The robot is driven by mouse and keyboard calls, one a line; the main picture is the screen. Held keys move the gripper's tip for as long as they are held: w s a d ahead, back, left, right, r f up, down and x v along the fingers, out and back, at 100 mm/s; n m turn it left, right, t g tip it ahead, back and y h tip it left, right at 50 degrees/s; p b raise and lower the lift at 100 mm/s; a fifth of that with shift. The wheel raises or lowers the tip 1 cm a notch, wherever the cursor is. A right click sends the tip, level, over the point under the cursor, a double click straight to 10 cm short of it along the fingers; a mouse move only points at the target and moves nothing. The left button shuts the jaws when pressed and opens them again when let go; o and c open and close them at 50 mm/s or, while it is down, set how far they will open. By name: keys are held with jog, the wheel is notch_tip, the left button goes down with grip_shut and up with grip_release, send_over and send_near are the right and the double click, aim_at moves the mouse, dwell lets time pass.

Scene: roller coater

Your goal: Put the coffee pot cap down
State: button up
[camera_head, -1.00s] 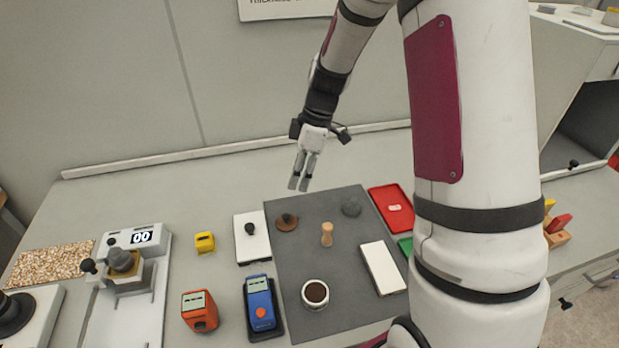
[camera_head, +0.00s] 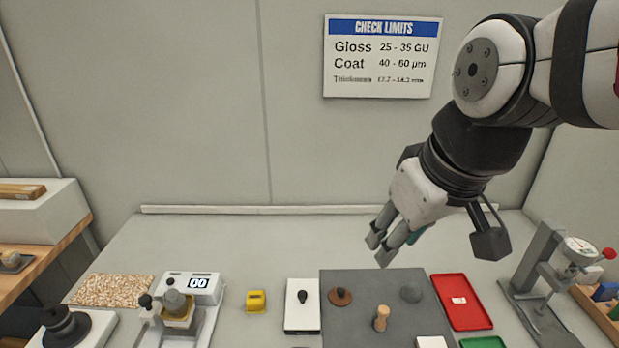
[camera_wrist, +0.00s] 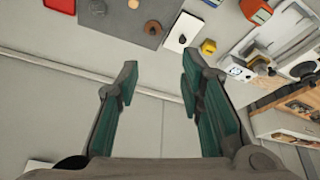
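A small brown disc with a dark knob, which looks like the coffee pot cap (camera_head: 340,296), lies on the dark grey mat (camera_head: 350,323) near its left edge. It also shows in the wrist view (camera_wrist: 152,28), beyond the fingers. My gripper (camera_head: 379,250) is in the air above and behind the mat, to the right of the cap and apart from it. In the wrist view the two fingers (camera_wrist: 160,82) are spread wide with nothing between them.
A white block with a black knob (camera_head: 303,306) stands left of the mat, with a yellow device (camera_head: 256,300) beyond it. A wooden peg (camera_head: 381,318) and grey lump (camera_head: 410,292) are on the mat. A red tray (camera_head: 463,301) and gauge stand (camera_head: 540,280) are right.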

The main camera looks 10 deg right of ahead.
jog(key=s+m, duration=0.1)
jog(key=s, duration=0.2)
jog(key=s+m+t, duration=0.1)
jog(key=shift+s+d+r+m, duration=0.1)
jog(key=shift+s+r+m, duration=0.15)
jog(key=shift+r+m, duration=0.1)
dwell(0.7)
